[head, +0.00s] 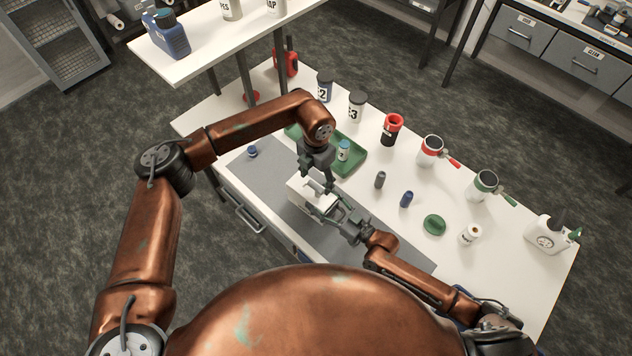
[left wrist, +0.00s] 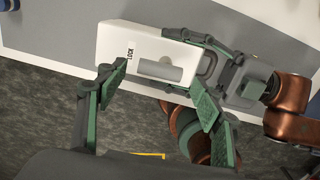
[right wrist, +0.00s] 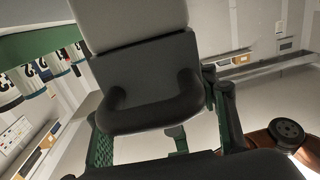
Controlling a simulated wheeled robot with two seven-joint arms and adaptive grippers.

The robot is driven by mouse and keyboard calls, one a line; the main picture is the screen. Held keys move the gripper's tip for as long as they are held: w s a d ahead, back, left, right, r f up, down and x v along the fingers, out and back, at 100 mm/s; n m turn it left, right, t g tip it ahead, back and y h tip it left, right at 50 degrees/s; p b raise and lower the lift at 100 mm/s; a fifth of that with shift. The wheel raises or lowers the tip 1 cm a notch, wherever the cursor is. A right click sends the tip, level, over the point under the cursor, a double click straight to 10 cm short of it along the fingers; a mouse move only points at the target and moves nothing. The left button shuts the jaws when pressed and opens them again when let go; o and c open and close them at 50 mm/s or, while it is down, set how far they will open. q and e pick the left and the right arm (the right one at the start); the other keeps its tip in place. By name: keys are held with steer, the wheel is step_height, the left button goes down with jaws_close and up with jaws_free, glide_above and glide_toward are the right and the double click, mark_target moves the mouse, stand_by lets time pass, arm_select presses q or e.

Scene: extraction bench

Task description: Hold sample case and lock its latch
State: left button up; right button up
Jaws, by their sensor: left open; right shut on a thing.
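The case (right wrist: 130,20) fills the top of the right wrist view.
A green tray (head: 352,162) with a small vial (head: 344,150) lies behind the left gripper. The grey mat (head: 265,180) has bare room left of the case.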

mark_target(316, 185)
arm_select(q)
step_height(316, 185, up, 10)
stand_by(0.3)
steer(key=shift+f, duration=0.1)
arm_select(e)
steer(key=o, duration=1.6)
